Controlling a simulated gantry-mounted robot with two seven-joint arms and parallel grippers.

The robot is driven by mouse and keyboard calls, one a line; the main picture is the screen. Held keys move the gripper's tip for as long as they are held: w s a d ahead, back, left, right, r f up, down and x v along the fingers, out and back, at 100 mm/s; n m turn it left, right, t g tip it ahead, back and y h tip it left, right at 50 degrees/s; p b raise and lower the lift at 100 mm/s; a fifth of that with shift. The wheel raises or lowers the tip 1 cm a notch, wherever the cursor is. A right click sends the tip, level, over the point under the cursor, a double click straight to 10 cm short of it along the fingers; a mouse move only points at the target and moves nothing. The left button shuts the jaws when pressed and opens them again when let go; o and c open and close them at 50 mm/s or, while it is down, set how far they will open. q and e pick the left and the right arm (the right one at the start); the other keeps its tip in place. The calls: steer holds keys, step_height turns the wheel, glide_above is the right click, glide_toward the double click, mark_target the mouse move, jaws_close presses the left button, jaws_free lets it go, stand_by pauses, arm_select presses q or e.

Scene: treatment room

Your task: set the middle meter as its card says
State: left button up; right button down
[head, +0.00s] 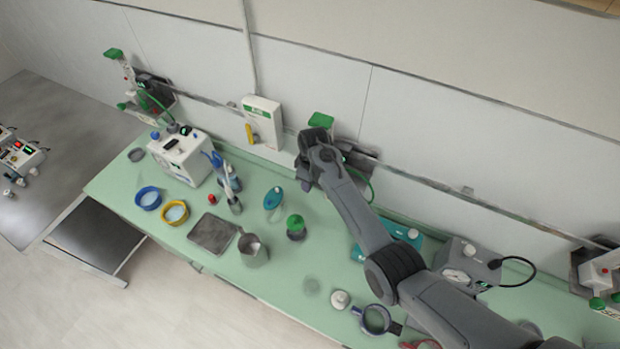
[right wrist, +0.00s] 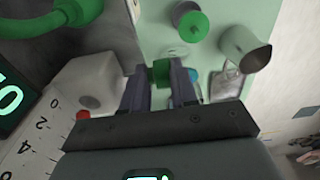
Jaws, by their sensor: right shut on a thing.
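The middle meter stands at the wall in the head view, mostly hidden behind my right gripper (head: 305,180); its green top (head: 321,120) shows. In the right wrist view my right gripper (right wrist: 160,85) is shut on a green knob (right wrist: 161,71), one finger on each side. A white scale with dark numbers (right wrist: 35,135) and a dark display with green characters (right wrist: 9,98) show at the left of that view. The display is cut off by the edge, so I cannot read it in full. A small red part (right wrist: 83,115) shows beside the scale. My left gripper is not in view.
Other meters stand at the left (head: 120,75) and right (head: 600,275). A white wall box (head: 262,122) is left of the middle one. The green counter (head: 320,260) holds a white machine (head: 180,157), bowls, a metal jug (head: 252,250) and a green-lidded jar (head: 296,226).

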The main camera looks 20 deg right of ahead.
steer(key=shift+w+a+g+h+b, duration=0.15)
steer(key=shift+a+g+h+b, duration=0.15)
steer(key=shift+g+h+b, duration=0.6)
steer(key=shift+b, duration=0.95)
steer(key=shift+a+r+g+b, duration=0.1)
steer(key=shift+g+b, duration=0.3)
steer(key=shift+b, duration=0.05)
steer(key=c, duration=1.3)
jaws_free()
steer(key=shift+c, duration=0.2)
steer(key=o, duration=0.3)
steer(key=shift+a, duration=0.15)
steer(key=shift+o, duration=0.2)
